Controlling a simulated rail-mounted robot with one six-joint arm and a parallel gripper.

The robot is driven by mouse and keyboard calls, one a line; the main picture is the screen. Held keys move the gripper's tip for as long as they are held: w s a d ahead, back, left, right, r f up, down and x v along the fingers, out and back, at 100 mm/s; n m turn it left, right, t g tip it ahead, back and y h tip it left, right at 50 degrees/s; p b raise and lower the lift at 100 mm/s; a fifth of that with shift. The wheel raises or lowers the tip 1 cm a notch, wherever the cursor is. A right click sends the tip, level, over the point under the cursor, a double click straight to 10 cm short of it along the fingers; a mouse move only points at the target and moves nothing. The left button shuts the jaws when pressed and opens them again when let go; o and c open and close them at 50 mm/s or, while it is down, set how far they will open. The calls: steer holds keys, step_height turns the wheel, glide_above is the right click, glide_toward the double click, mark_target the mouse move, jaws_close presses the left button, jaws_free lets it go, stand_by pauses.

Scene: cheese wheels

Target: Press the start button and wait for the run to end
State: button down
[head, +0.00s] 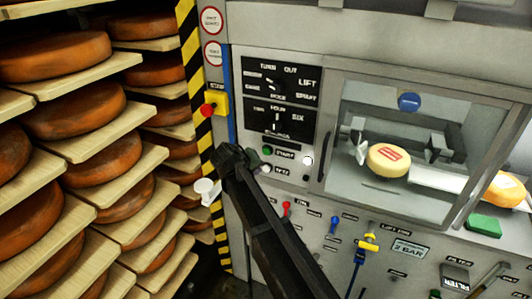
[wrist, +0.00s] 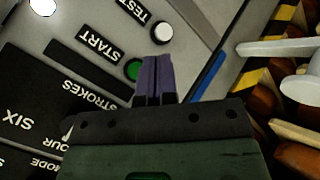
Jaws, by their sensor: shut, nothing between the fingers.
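The green start button (head: 267,150) sits on the grey machine front, left of its START label. In the wrist view the green button (wrist: 131,70) shows just left of the fingers. My gripper (wrist: 155,62) is shut and empty, its purple fingers side by side, with the tips between the green button and the white TEST button (wrist: 162,32). I cannot tell whether the fingertips touch the panel. In the head view my gripper (head: 262,162) is dark and small at the panel, beside the buttons. A white lamp (head: 307,160) looks bright right of the START label.
A cheese wheel with a red label (head: 388,158) lies behind the machine's clear window. A red stop knob on a yellow box (head: 217,104) is up left. Wooden shelves with cheese wheels (head: 98,160) fill the left side. Red, blue and yellow levers (head: 367,243) sit below the window.

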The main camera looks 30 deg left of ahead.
mark_target(267, 151)
steer(key=shift+w+a, duration=0.25)
steer(key=shift+w, duration=1.25)
steer(key=shift+w+a, duration=0.2)
steer(key=shift+w, duration=1.25)
steer(key=shift+w, duration=0.15)
steer(key=shift+w, duration=0.3)
